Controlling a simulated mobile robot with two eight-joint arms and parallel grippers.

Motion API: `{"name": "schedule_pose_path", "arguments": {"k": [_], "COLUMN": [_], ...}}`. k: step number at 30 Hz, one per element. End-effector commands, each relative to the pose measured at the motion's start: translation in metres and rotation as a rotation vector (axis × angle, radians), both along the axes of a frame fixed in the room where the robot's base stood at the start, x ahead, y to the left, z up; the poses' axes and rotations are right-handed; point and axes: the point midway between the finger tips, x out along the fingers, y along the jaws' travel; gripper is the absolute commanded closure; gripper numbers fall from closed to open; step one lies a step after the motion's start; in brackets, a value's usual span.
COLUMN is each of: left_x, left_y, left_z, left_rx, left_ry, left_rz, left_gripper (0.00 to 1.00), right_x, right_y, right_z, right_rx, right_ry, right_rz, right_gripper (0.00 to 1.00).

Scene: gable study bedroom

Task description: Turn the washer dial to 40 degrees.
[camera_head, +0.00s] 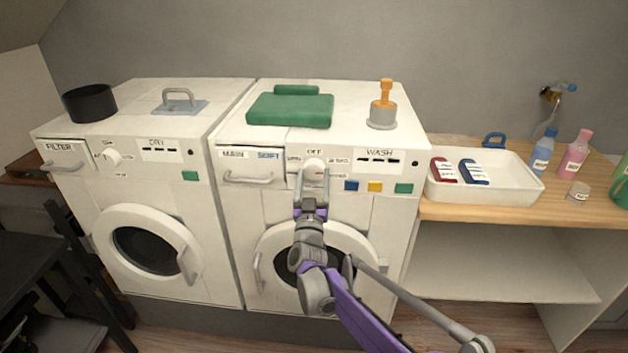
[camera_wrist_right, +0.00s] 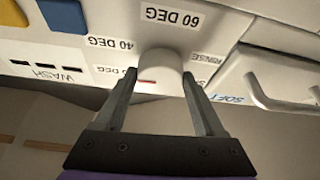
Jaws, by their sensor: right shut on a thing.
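The washer (camera_head: 400,240) is the right-hand machine, marked WASH. Its white round dial (camera_head: 314,166) sits on the front panel below the OFF label. My right gripper (camera_head: 313,190) reaches up to the dial from below and is shut on it. In the right wrist view, which looks upside down, the gripper's two fingers (camera_wrist_right: 160,80) stand on either side of the dial (camera_wrist_right: 160,62). A short red mark shows on the dial. The 40 DEG label (camera_wrist_right: 110,43) and 60 DEG label (camera_wrist_right: 173,17) show beside it. I cannot tell which label the mark points to. My left gripper is out of view.
The dryer (camera_head: 150,200) stands left of the washer. A drawer handle (camera_head: 248,179) is left of the dial, and coloured buttons (camera_head: 375,186) are to its right. Green folded cloth (camera_head: 290,108) lies on top. A wooden shelf (camera_head: 480,212) with a white tray (camera_head: 520,188) stands at right.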

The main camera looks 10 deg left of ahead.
Motion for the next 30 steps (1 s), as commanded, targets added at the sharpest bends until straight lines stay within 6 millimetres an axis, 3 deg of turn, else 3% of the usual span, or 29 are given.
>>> {"name": "schedule_pose_path", "arguments": {"k": [15,30], "left_x": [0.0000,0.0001], "left_y": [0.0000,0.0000], "left_z": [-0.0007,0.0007], "left_rx": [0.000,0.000], "left_ry": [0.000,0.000], "left_rz": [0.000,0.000], "left_gripper": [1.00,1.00], "right_x": [-0.0003,-0.0003], "right_y": [0.0051,0.0053], "right_z": [0.0004,0.0012], "right_rx": [0.437,0.606], "right_ry": [0.032,0.043], "right_rz": [0.002,-0.001], "right_gripper": [0.85,0.85]}}
